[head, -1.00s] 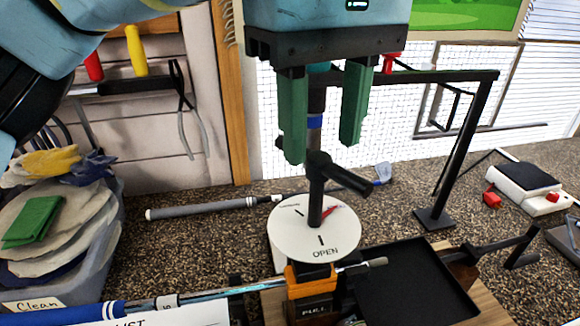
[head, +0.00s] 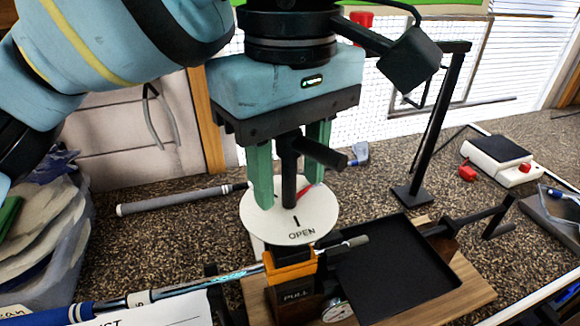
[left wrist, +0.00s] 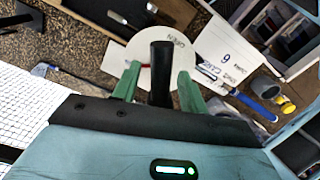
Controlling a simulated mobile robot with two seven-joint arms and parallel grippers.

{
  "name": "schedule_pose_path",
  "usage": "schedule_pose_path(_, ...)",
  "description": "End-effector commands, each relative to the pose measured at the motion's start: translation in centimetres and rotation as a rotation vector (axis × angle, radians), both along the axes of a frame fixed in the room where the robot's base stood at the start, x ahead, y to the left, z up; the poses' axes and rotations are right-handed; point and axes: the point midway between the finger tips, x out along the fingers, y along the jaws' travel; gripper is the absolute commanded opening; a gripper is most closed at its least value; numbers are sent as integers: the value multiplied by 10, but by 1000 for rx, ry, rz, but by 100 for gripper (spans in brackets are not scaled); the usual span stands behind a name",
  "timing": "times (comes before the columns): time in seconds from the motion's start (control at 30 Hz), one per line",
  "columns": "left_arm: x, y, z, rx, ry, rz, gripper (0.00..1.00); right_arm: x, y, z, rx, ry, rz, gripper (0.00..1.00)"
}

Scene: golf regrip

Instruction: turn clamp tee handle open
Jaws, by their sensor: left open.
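The clamp's black tee handle (head: 290,170) stands upright above a white round dial (head: 300,222) marked OPEN, with its crossbar end pointing right toward the viewer. A red pointer shows on the dial by the post. My left gripper (head: 290,185) is open, pointing down, with one green finger on each side of the handle. In the left wrist view the black handle (left wrist: 161,72) sits between the two green fingers, and contact cannot be told. The orange and black clamp (head: 292,268) is below the dial, with a golf club shaft (head: 205,283) through it. My right gripper is not seen.
A black tray (head: 392,268) on a wooden board lies right of the clamp. A black post stand (head: 440,130) rises behind it. A bin of cloths (head: 40,235) stands at left. A grey-gripped club (head: 175,199) lies behind. A white device (head: 500,160) sits at far right.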

Motion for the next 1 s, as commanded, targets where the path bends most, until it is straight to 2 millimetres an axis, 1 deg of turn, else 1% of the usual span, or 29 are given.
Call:
schedule_pose_path(0.3, 0, 0, -2, -1, -1, 1, 43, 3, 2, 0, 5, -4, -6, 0)
schedule_pose_path(0.63, 0, 0, -2, -1, -1, 0, 0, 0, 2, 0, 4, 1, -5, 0)
schedule_pose_path(0.87, 0, 0, -2, 0, -1, 18, 0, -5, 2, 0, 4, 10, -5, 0)
schedule_pose_path(1.0, 0, 0, 0, 0, -2, 65, 0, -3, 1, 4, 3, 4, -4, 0)
